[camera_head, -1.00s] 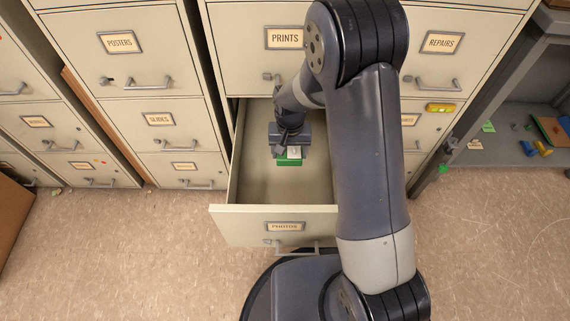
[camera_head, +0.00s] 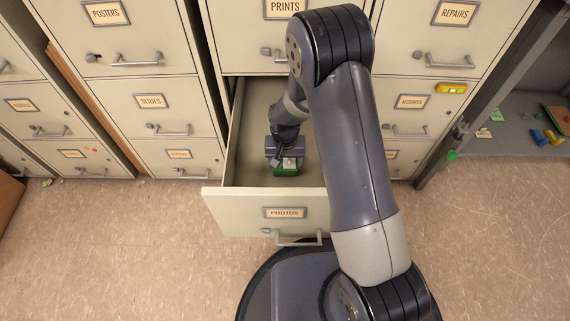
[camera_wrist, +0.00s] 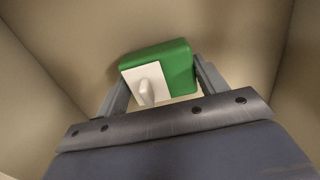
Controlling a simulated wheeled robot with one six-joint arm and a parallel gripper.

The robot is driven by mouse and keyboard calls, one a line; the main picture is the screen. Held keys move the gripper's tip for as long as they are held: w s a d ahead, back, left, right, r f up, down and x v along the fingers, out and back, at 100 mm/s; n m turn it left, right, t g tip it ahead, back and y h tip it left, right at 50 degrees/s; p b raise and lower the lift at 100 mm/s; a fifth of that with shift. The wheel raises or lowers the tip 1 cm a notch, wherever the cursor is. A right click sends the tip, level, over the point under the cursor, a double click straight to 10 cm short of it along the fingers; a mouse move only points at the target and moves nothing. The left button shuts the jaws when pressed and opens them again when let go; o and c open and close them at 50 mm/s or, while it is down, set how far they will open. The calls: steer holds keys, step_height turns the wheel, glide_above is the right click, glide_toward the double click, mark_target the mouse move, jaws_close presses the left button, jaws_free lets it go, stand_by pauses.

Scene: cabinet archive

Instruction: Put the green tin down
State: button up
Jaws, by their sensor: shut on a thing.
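The green tin (camera_head: 286,170) is a small green box with a white label or plate on its face. My gripper (camera_head: 284,159) is shut on it, inside the open PHOTOS drawer (camera_head: 212,192). In the wrist view the green tin (camera_wrist: 172,62) sits between the two fingers of my gripper (camera_wrist: 160,85), with the white plate (camera_wrist: 147,85) and a pale knob toward me. The drawer's walls surround it. I cannot tell whether the tin touches the drawer's floor.
Closed cabinets with POSTERS (camera_head: 106,13) and SLIDES (camera_head: 151,100) labels stand left. The PRINTS drawer (camera_head: 285,8) is shut above the open one. At right a grey shelf (camera_head: 500,133) holds small coloured items. A yellow object (camera_head: 455,88) is on the right cabinet front.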

mark_target(285, 162)
steer(key=shift+f, duration=0.4)
steer(key=shift+f, duration=0.15)
steer(key=o, duration=1.1)
steer(key=shift+o, duration=0.2)
step_height(285, 162, up, 12)
steer(key=p, duration=0.4)
steer(key=shift+r, duration=0.25)
steer(key=shift+o, duration=0.5)
